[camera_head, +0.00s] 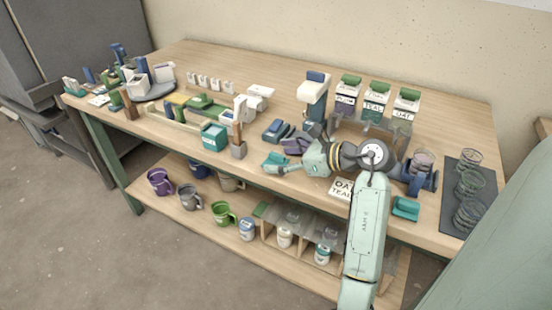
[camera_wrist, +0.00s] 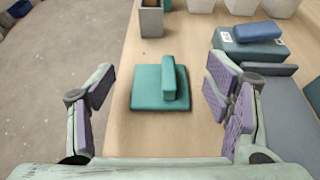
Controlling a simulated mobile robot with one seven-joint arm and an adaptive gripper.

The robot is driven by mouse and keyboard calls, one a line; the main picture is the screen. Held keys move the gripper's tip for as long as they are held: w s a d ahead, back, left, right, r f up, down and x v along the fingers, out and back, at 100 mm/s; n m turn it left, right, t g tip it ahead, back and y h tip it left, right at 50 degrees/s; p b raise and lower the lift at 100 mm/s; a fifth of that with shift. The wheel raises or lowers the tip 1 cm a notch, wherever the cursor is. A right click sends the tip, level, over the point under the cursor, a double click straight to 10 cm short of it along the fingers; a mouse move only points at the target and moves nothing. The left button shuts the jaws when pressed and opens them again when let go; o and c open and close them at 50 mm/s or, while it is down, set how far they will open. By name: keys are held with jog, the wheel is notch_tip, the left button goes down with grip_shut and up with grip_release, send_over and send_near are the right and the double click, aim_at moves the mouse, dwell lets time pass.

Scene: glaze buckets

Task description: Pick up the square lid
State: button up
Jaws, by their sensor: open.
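The square lid (camera_wrist: 150,92) is teal with an upright bar handle and lies flat on the tabletop near its front edge. In the head view the lid (camera_head: 274,162) lies just left of my gripper (camera_head: 290,158). In the wrist view my gripper (camera_wrist: 162,82) is open and empty, its purple-padded fingers on either side of the lid and apart from it. Whether the fingertips are above the lid or level with it, I cannot tell. Another teal lid-like piece (camera_head: 405,208) lies at the table's front right.
A grey holder (camera_wrist: 151,20) stands beyond the lid. A dark box with a blue top (camera_wrist: 250,42) stands close to the right finger. Labelled buckets (camera_head: 375,100) stand at the back right. Mugs (camera_head: 222,213) stand on the lower shelf. Bare wood surrounds the lid.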

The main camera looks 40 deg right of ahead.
jog(key=c, duration=1.5)
